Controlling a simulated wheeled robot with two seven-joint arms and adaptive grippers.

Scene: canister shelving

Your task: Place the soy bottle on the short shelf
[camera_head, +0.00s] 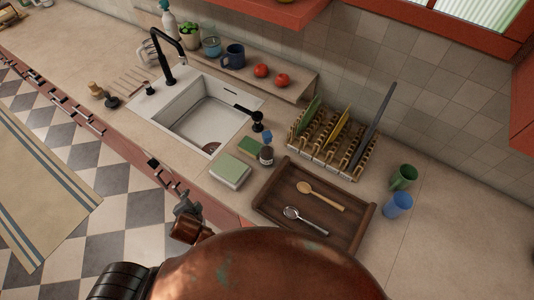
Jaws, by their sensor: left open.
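A low wooden shelf (295,91) runs along the wall behind the sink and looks like the short shelf. My left gripper (184,203) is small in view at the counter's front edge, left of the bottle and apart from it. It is open, with nothing seen in it. My right gripper is not in view.
Two tomatoes (261,71), a dark blue mug (233,57) and a plant (190,36) stand on the shelf; its right end is bare. The sink (205,112) has a black tap.

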